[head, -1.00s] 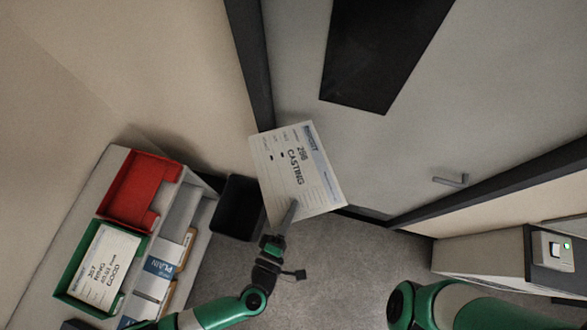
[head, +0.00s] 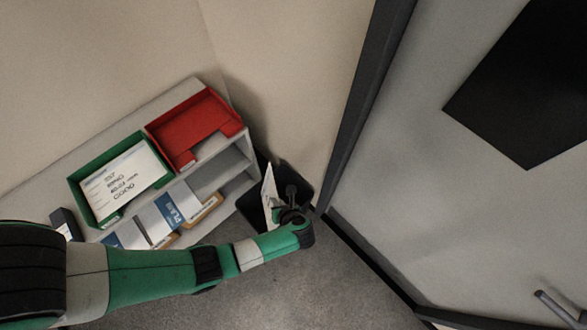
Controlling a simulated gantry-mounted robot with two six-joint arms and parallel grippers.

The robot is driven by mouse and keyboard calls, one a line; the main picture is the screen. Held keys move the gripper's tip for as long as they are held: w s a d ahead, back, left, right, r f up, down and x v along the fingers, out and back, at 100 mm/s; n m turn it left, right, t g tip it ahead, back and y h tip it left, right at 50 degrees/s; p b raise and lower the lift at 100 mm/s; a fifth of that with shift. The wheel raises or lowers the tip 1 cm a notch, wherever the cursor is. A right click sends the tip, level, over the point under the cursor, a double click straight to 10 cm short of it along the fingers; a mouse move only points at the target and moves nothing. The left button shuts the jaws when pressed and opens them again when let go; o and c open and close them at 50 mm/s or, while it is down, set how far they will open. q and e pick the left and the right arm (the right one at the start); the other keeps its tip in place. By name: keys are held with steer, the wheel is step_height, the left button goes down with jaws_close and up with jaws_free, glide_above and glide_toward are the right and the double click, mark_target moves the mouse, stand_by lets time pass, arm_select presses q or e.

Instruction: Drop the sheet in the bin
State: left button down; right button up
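The white sheet (head: 268,188) now shows narrow, turned almost edge-on, over the black bin (head: 301,181) in the corner between the shelf unit and the door frame. My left gripper (head: 284,211) is at the sheet's lower end and appears shut on it; its fingertips are mostly hidden by the wrist. The sheet overlaps the bin opening in the head view; how far above or inside the rim it is, I cannot tell. The bin is partly covered by my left arm and the sheet. My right gripper is out of view.
A shelf unit (head: 232,185) stands left of the bin, with a red tray (head: 190,118) and a green tray (head: 76,183) holding another printed sheet (head: 122,181) on top. A grey door (head: 430,180) is at right. Grey floor (head: 300,290) is open in front.

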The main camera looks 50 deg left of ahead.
mark_target(268, 199)
arm_select(q)
steer(key=a+f+n+b, duration=0.1)
steer(key=a+f+b, duration=0.1)
steer(key=f+b, duration=0.1)
steer(key=a+f+n+b, duration=0.2)
steer(key=f+b, duration=0.1)
steer(key=f, duration=0.2)
steer(key=a+f+n+b, duration=0.2)
steer(key=f+b, duration=0.1)
steer(key=f, duration=0.1)
steer(key=shift+s+a+f, duration=0.15)
steer(key=shift+s+a, duration=0.1)
steer(key=shift+a, duration=0.1)
steer(key=a+f+n+b, duration=0.2)
steer(key=a+b, duration=0.1)
steer(key=s+a+f+b, duration=0.1)
steer(key=a, duration=0.1)
steer(key=shift+f+n+b, duration=0.2)
steer(key=shift+n+b, duration=0.15)
steer(key=shift+n, duration=0.05)
steer(key=shift+a+t, duration=0.25)
steer(key=shift+t, duration=0.05)
steer(key=shift+r, duration=0.1)
steer(key=shift+f+b, duration=0.35)
steer(key=shift+f, duration=0.05)
step_height(268, 199, down, 18)
steer(key=b, duration=1.7)
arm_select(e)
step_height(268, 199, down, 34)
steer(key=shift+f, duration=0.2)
